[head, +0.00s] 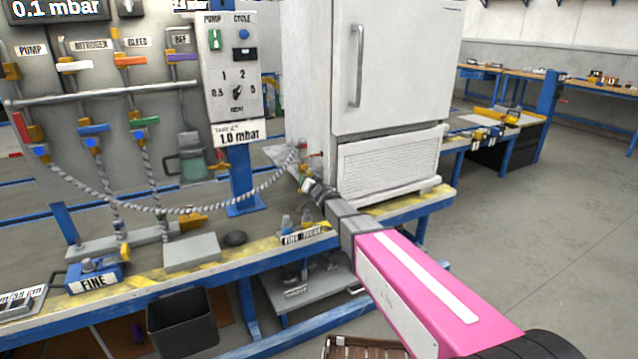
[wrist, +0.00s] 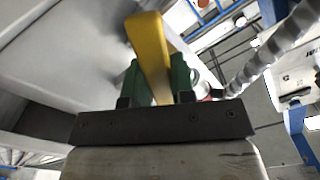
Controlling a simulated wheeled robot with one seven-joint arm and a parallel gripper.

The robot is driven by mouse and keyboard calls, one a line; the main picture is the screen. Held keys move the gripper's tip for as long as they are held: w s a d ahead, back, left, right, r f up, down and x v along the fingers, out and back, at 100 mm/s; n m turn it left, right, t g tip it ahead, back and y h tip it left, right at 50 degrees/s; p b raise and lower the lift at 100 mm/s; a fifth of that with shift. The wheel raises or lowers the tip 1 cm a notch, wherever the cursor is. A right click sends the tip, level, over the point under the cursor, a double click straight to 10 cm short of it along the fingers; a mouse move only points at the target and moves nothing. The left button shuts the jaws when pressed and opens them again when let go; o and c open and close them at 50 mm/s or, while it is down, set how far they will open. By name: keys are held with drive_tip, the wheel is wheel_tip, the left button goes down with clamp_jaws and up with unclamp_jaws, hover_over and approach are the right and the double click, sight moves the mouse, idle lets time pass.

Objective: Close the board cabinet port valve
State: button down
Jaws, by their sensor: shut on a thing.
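The yellow valve lever (wrist: 150,45) stands between the two green fingers of my gripper (wrist: 158,82) in the wrist view. The fingers are shut on it, one on each side. In the head view my gripper (head: 306,184) reaches to the left side of the white cabinet (head: 385,75), near its lower edge, at the port where the braided hose (head: 245,199) ends. The lever is small there and partly hidden by my gripper, so its exact angle is hard to tell. A small red part (head: 313,155) shows just above.
A valve panel (head: 110,90) with several coloured levers and hoses stands at the left. A control box (head: 229,60) is between it and the cabinet. A blue box marked FINE (head: 92,276) sits on the bench front. A dark bin (head: 182,322) stands below. The floor at right is clear.

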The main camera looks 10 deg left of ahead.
drive_tip(key=m, duration=0.3)
drive_tip(key=r+m, duration=0.1)
drive_tip(key=m, duration=0.1)
drive_tip(key=shift+s+a+m, duration=0.3)
drive_tip(key=shift+a, duration=0.1)
drive_tip(key=m, duration=0.3)
drive_tip(key=r+m, duration=0.1)
drive_tip(key=m, duration=0.1)
drive_tip(key=shift+a+r+m, duration=0.1)
drive_tip(key=shift+m, duration=0.3)
drive_tip(key=c, duration=1)
unclamp_jaws()
drive_tip(key=shift+o, duration=0.2)
drive_tip(key=shift+s, duration=0.1)
drive_tip(key=v, duration=1)
drive_tip(key=shift+s+d, duration=0.25)
drive_tip(key=shift+s, duration=0.05)
